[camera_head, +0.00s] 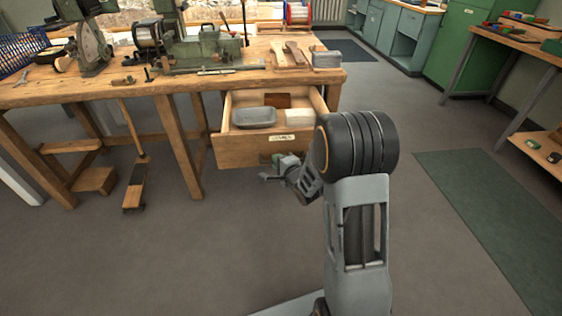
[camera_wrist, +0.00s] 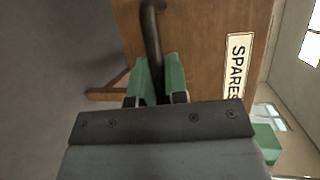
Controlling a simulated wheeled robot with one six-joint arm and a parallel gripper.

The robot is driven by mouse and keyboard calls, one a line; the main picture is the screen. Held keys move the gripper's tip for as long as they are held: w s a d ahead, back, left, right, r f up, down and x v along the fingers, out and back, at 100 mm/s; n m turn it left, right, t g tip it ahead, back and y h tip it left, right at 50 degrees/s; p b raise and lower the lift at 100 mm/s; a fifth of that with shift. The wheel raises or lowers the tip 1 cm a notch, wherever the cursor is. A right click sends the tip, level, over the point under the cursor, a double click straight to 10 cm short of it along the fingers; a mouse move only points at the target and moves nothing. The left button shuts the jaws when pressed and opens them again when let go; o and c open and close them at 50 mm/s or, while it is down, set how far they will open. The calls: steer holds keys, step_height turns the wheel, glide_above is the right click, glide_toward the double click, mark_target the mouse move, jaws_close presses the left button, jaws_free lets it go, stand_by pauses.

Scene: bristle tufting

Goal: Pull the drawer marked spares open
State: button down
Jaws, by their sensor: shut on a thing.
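The wooden drawer (camera_head: 243,149) under the workbench stands pulled out, and its inside shows from above. Its front carries a white label that reads SPARES in the wrist view (camera_wrist: 237,66). A dark bar handle (camera_wrist: 152,38) stands on the drawer front (camera_wrist: 205,50). My gripper (camera_wrist: 158,82) has its green fingers shut on this handle, one on each side. In the head view my gripper (camera_head: 277,164) is low at the drawer front, and my arm partly hides it. A grey tray (camera_head: 254,118), a brown block and a pale block lie in the drawer.
The workbench (camera_head: 215,82) above holds a vise-like green machine (camera_head: 205,52), wooden pieces and a grey metal box (camera_head: 326,59). The floor in front is clear, with a green mat (camera_head: 490,215) at right.

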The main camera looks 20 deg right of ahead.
steer(key=shift+s, duration=0.15)
steer(key=c, duration=1.2)
jaws_free()
steer(key=shift+o, duration=0.2)
steer(key=p+v, duration=1.3)
steer(key=shift+s+p, duration=0.35)
steer(key=shift+s, duration=0.05)
